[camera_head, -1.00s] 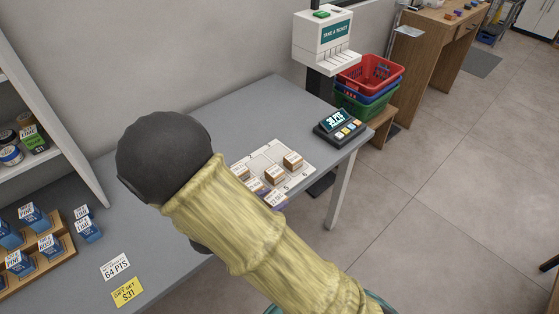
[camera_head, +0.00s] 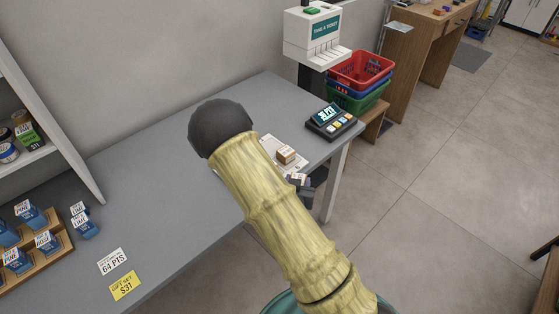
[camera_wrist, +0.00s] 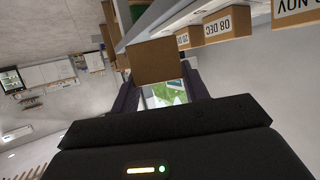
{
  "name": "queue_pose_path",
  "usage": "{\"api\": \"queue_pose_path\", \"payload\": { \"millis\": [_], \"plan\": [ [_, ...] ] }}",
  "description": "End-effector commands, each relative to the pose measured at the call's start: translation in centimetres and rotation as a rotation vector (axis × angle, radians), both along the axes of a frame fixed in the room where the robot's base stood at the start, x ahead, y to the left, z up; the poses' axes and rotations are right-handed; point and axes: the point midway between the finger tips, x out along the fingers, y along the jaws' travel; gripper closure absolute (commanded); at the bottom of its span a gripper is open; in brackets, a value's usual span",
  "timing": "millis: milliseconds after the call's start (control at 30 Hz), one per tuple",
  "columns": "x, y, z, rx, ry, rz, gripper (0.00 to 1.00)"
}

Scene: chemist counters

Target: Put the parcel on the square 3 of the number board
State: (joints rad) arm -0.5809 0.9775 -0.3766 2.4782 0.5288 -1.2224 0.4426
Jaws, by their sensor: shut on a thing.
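My gripper (camera_wrist: 160,92) is shut on a plain brown parcel (camera_wrist: 155,62), which sits between the two dark fingers in the wrist view. In the head view my arm hides most of the gripper; dark finger parts (camera_head: 300,182) show at the counter's front edge. The pale number board (camera_head: 271,140) lies on the grey counter, its left part hidden behind my arm. One brown parcel (camera_head: 285,155) stands on its visible part. Square 3 cannot be made out. In the wrist view, date-labelled boxes (camera_wrist: 228,25) stand in a row close to the held parcel.
A dark keypad device (camera_head: 333,121) stands right of the board. A ticket machine (camera_head: 315,35) and stacked baskets (camera_head: 361,72) are beyond the counter. Blue boxes (camera_head: 84,225) and price cards (camera_head: 124,286) lie at the left. The counter's middle (camera_head: 150,180) is clear.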

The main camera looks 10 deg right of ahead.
Motion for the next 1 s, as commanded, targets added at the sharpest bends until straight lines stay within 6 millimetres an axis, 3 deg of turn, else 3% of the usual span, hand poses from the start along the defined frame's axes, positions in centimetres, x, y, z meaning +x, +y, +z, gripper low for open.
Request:
{"api": "queue_pose_path", "payload": {
  "millis": [300, 500, 1000],
  "plan": [
    [1.1, -5.6, -6.3, 0.001, 0.005, 0.249, 0.79],
    [1.0, -7.7, -8.4, 0.006, -0.003, 0.340, 0.79],
    [1.9, -7.2, -7.1, 0.000, -0.002, 0.371, 0.79]
  ]
}}
